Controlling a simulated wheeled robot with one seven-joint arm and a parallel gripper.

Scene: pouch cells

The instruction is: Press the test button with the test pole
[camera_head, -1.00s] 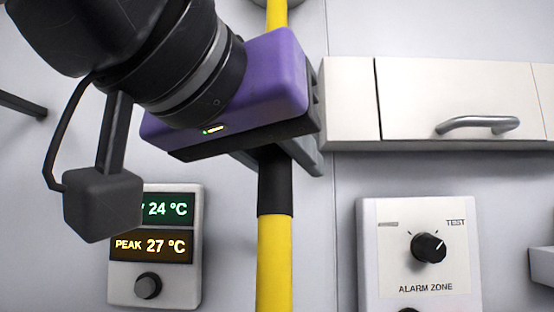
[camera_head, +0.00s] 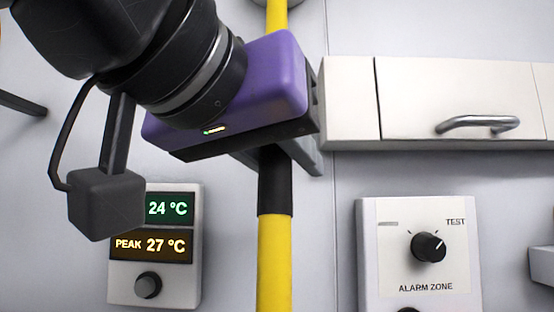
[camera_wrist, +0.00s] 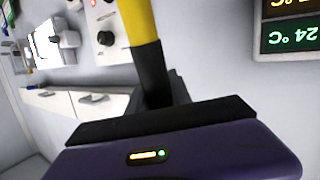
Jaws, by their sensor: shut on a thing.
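The test pole (camera_head: 274,262) is yellow with a black sleeve, and stands close to upright in the middle of the head view. My gripper (camera_head: 292,158), with its purple housing, is shut on the pole at the black sleeve. The wrist view also shows the pole (camera_wrist: 138,22) and its black sleeve rising from my gripper (camera_wrist: 162,92). Above the housing, the yellow shaft runs up to a pale rounded fitting (camera_head: 291,3), cut off by the top edge. I cannot tell whether the pole touches it. No test button can be made out.
An alarm zone panel (camera_head: 391,280) with a black knob and a "TEST" label is on the wall at right. A white cabinet (camera_head: 345,100) with a metal handle is above it. A temperature display (camera_head: 120,286) is at lower left, partly behind my arm.

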